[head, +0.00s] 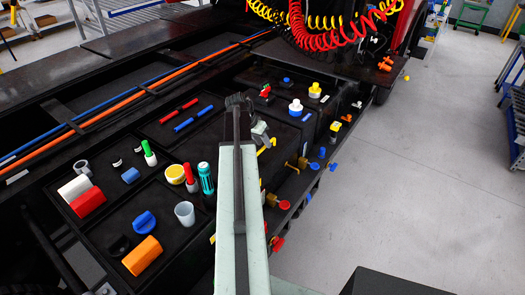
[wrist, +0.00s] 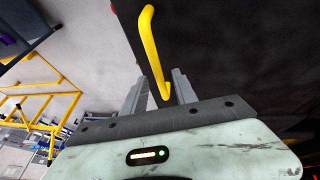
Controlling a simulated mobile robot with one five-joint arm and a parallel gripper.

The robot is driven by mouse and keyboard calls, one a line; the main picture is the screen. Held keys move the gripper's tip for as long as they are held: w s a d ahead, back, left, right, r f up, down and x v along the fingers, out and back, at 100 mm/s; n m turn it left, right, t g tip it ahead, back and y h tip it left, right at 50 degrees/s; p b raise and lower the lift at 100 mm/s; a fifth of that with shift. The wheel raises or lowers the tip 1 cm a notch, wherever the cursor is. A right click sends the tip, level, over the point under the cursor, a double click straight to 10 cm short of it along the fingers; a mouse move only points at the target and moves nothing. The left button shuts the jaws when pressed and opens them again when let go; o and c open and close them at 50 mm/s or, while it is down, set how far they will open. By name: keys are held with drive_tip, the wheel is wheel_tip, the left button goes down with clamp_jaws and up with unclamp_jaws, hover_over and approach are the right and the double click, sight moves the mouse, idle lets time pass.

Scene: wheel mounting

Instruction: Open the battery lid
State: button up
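A bent yellow handle (wrist: 150,40) crosses the upper middle of the wrist view, along the edge of a dark flat panel (wrist: 230,50) that looks like the lid. My gripper (wrist: 158,84) is open. The handle's lower end lies between the two grey fingers in the picture, with gaps showing on both sides. I cannot tell its depth relative to the fingertips. In the head view my gripper (head: 260,131) is beside the yellow handle (head: 266,147), at the outer side of the dark frame. My arm hides part of the panel there.
A tray (head: 105,215) left of my arm holds coloured parts, including an orange block (head: 141,256) and a teal cylinder (head: 206,178). Coloured knobs (head: 285,204) stick out along the frame's right edge. Red coiled hoses (head: 330,40) hang behind. The grey floor (head: 420,180) at right is clear.

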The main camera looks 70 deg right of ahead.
drive_tip(key=shift+s+d+f, duration=0.1)
drive_tip(key=shift+d+f, duration=0.05)
drive_tip(key=shift+f, duration=0.35)
drive_tip(key=shift+r, duration=0.15)
clamp_jaws()
idle(0.8)
